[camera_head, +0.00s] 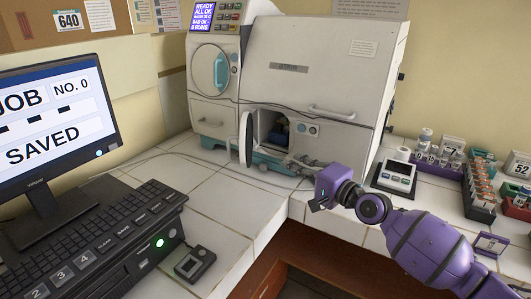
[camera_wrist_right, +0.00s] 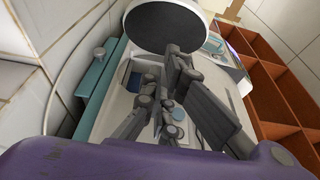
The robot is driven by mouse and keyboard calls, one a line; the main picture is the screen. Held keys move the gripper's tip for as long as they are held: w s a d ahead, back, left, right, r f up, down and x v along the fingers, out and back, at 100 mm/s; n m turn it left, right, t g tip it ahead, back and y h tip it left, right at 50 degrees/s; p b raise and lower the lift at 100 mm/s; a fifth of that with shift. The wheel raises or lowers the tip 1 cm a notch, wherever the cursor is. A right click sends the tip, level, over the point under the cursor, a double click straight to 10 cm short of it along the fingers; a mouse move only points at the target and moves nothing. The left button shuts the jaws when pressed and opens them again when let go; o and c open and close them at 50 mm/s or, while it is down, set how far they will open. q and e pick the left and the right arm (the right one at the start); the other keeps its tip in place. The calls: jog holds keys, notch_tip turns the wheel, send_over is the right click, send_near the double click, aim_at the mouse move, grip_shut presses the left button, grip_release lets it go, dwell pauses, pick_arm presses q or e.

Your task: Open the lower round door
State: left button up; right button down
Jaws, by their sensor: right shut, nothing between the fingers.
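The incubator (camera_head: 325,65) is a large white cabinet on the tiled counter. Its lower round door (camera_head: 246,138) stands swung out, nearly edge-on in the head view, with the compartment opening (camera_head: 275,128) exposed to its right. In the wrist view the door (camera_wrist_right: 165,25) shows as a dark disc with a white rim, just beyond the fingers. My right gripper (camera_head: 292,161) is in front of the lower opening, to the right of the door. It is shut and empty; its fingers also show in the wrist view (camera_wrist_right: 168,72). Whether the fingertips touch the door cannot be told. My left gripper is out of view.
The upper round door (camera_head: 211,70) with a teal handle is closed. A monitor (camera_head: 50,120) and black keyboard (camera_head: 90,235) stand at left. A scale (camera_head: 396,175) and racks of vials (camera_head: 480,180) are at right. Counter tiles left of the door are mostly clear.

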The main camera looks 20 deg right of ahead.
jog(key=w+a+p, duration=0.2)
jog(key=w+a, duration=0.4)
jog(key=w, duration=0.3)
jog(key=shift+a, duration=0.2)
